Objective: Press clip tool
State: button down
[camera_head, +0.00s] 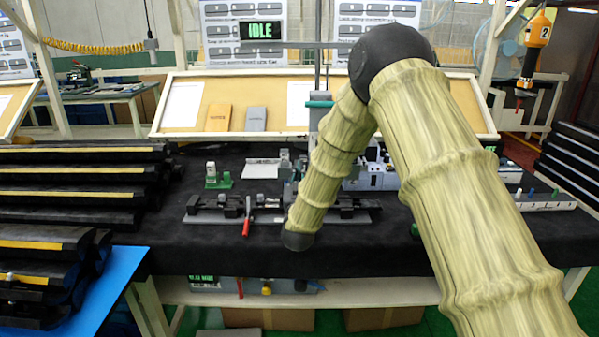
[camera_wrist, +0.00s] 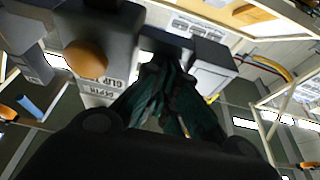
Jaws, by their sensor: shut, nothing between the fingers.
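In the wrist view, my gripper (camera_wrist: 168,68) is shut and empty, its dark green fingers converging near the middle of the picture. A grey tool housing (camera_wrist: 118,30) with a round orange knob (camera_wrist: 87,60) and upside-down white labels stands left of the fingertips. One label (camera_wrist: 115,78) seems to read "CLIP DEPTH". Whether the fingertips touch the housing, I cannot tell. In the head view, my arm covers much of the bench's right half and my gripper is hidden. A teal-topped press part (camera_head: 320,103) shows beside my arm, partly covered by it.
The dark-covered bench (camera_head: 170,240) holds a fixture with a red lever (camera_head: 246,218) and a small green stand (camera_head: 217,178). Black trim pieces (camera_head: 80,195) are stacked at the left, over a blue surface (camera_head: 110,290). A display (camera_head: 260,30) reads "IDLE".

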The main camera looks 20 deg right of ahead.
notch_tip(320, 180, up, 4)
jog(key=p, duration=0.2)
jog(key=b+v, duration=0.3)
jog(key=v, duration=0.7)
